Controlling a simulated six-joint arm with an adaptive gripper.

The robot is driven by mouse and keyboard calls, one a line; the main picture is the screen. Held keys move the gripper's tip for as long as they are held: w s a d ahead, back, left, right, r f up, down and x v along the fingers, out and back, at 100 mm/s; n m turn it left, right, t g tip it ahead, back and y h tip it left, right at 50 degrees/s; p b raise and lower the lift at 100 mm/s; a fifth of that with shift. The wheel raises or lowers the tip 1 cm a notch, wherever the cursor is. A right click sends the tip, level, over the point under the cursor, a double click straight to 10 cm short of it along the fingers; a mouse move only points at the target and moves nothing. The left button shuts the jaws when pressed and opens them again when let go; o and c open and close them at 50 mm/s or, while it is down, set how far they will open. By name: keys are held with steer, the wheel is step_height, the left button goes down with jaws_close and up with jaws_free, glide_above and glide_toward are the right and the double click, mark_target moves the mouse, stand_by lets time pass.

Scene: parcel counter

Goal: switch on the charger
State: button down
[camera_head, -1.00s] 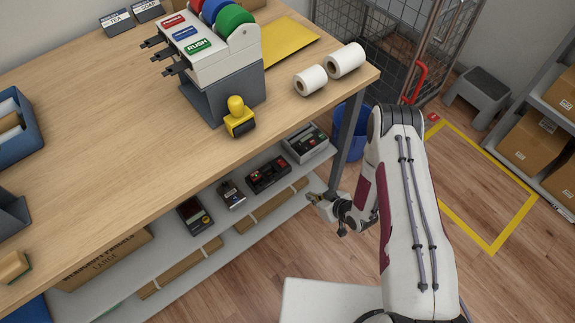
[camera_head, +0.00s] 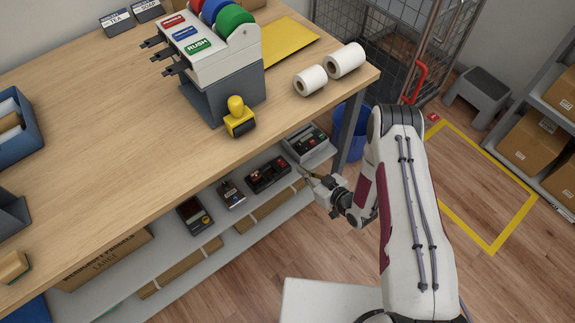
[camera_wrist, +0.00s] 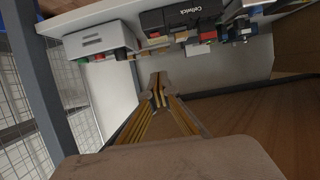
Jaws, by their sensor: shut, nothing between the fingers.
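Several small devices stand on the shelf under the counter, and I cannot tell for sure which is the charger. A pale grey unit with a dark top (camera_head: 307,141) is nearest the counter leg; it shows as a pale box with coloured parts (camera_wrist: 98,41) in the wrist view. Beside it is a black unit with red parts (camera_head: 268,174), lettered "Coltwick" in the wrist view (camera_wrist: 181,16). A smaller device (camera_head: 231,194) and a dark one with a screen (camera_head: 195,215) follow to the left. My gripper (camera_head: 303,172) is shut and empty, in front of the shelf edge, apparently touching nothing.
The counter top (camera_head: 110,130) overhangs the shelf (camera_head: 180,266). A dark counter leg (camera_head: 346,135) and a blue bin (camera_head: 352,128) stand right of the devices. Cardboard (camera_head: 262,212) lies below the shelf.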

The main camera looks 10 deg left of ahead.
glide_above(279, 161)
steer(key=s+d, duration=0.3)
steer(key=shift+d+f, duration=0.15)
steer(key=shift+f, duration=1.65)
steer(key=shift+s+d+f, duration=0.1)
steer(key=shift+f, duration=0.9)
steer(key=shift+s+d+f, duration=0.1)
steer(key=shift+f, duration=0.85)
steer(key=shift+f, duration=0.15)
steer(key=shift+f, duration=0.25)
steer(key=shift+r, duration=0.25)
steer(key=shift+r, duration=0.55)
steer(key=shift+r, duration=0.25)
